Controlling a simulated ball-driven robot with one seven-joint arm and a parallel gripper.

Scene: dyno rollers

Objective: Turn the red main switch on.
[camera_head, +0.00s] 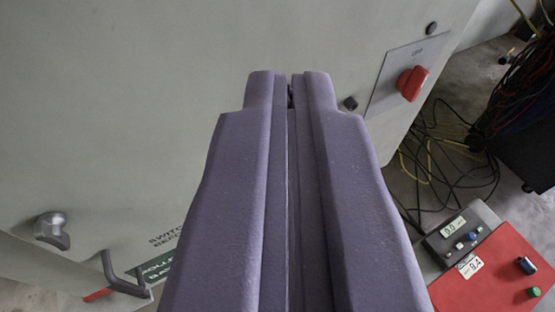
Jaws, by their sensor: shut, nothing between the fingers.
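The red main switch (411,83) is a red rotary knob on a grey plate (394,72) on the pale cabinet's face, at the upper right. The small lettering above the knob is too small to read surely. My gripper (289,82) reaches up the middle of the view with its two purple fingers together. It is shut with nothing in it. Its tips are to the left of the switch, at about the same height in the picture, and apart from it. I cannot tell how far the tips are from the cabinet face.
The pale cabinet (130,90) fills the left and middle, with a grey handle (52,230) at lower left. A red control box (500,265) is at lower right. Loose cables (450,165) lie on the floor.

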